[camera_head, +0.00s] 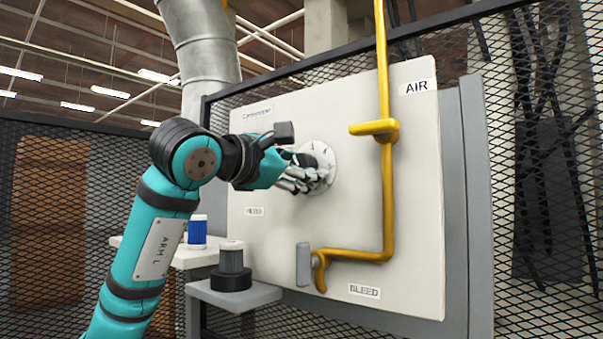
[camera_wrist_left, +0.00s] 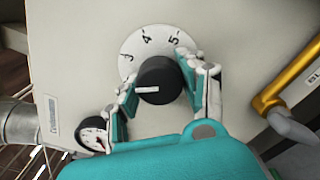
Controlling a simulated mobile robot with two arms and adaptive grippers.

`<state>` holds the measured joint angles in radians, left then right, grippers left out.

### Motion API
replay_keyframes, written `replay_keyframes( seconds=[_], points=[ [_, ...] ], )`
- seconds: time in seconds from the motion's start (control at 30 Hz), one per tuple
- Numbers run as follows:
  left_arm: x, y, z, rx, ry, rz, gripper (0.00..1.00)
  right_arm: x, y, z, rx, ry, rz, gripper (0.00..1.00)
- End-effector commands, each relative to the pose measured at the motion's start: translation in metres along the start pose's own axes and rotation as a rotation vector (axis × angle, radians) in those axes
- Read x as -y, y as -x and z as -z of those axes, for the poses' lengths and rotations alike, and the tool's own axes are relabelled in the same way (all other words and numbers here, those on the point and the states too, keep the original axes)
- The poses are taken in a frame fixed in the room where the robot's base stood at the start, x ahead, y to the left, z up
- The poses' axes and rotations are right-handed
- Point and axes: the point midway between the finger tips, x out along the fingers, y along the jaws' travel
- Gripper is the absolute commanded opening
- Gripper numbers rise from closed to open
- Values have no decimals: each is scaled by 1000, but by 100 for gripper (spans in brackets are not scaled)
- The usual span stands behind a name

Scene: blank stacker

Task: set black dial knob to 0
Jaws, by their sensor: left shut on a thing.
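The black dial knob (camera_wrist_left: 155,80) sits on a round white dial plate with 3, 4 and 5 showing in the left wrist view. Its white mark points left in that view, below the 3; the number there is hidden by a finger. My left gripper (camera_wrist_left: 159,86) is shut on the knob, one finger on each side. In the head view the left gripper (camera_head: 300,172) reaches the dial plate (camera_head: 330,181) from the left and hides much of the knob. My right gripper is in neither view.
A yellow pipe (camera_head: 386,200) runs down the pale panel (camera_head: 420,270) right of the dial, with a lever handle at its lower end. A small round gauge (camera_wrist_left: 93,135) is close to the left gripper. Blue (camera_head: 197,231) and grey (camera_head: 231,257) canisters stand on ledges below.

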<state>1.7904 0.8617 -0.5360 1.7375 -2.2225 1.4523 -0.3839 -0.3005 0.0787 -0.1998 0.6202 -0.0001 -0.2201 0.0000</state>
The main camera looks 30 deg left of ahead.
Motion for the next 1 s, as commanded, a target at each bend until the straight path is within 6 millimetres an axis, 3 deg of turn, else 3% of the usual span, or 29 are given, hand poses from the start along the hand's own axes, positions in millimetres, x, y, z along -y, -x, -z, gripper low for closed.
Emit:
replay_keyframes(
  seconds=[1.0],
  points=[
    [5, 0, 0, -1, 964, 2, 8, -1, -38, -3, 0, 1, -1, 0]
  ],
)
